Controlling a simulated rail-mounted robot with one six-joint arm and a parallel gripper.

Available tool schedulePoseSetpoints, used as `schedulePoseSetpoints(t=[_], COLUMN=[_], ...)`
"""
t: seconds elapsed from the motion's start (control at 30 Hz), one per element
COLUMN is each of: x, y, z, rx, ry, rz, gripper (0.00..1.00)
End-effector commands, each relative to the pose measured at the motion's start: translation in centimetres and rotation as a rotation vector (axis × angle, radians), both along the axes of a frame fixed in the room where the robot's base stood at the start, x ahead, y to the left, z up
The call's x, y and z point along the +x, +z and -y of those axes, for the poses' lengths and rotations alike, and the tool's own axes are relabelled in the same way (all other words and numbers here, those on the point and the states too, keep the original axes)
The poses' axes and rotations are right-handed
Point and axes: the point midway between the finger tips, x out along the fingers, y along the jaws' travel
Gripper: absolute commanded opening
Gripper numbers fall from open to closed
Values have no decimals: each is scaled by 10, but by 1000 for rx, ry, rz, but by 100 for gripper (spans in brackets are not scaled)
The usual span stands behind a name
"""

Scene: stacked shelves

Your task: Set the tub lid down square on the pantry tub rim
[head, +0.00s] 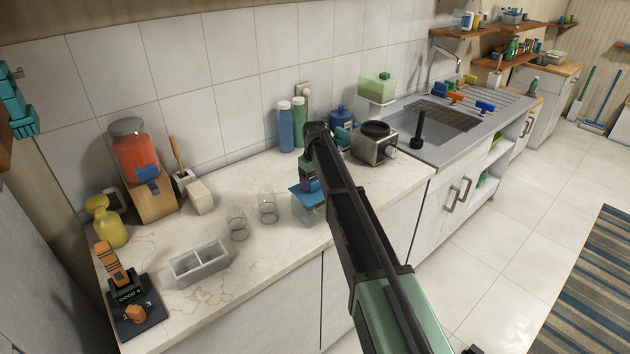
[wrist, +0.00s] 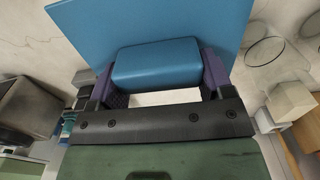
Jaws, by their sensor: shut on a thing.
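The tub lid is a flat blue plate (wrist: 150,22) with a rounded blue handle block (wrist: 157,64). My gripper (wrist: 160,74) is shut on that handle, one purple finger at each end. In the head view the lid (head: 299,196) shows as a blue edge under my gripper (head: 309,181). A pale blue box-like body, which looks like the pantry tub (head: 309,214), stands on the counter directly below the lid. My arm hides its right side. I cannot tell whether the lid touches the rim or sits square to it.
Two clear glasses (head: 267,207) (head: 237,224) stand left of the tub. A grey two-part tray (head: 200,262) lies nearer the counter's front. Blue and green bottles (head: 285,127) (head: 299,124) stand behind. A metal appliance (head: 374,146) is to the right, before the sink. Bare counter lies around the tray.

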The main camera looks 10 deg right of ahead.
Motion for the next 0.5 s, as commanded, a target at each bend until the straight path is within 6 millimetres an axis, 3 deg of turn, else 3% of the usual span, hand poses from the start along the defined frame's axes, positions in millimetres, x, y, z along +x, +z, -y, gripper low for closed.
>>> schedulePoseSetpoints(t=[0.5], x=[0], y=[-14], z=[0], rx=[0], ry=[0], rz=[0], gripper=[50])
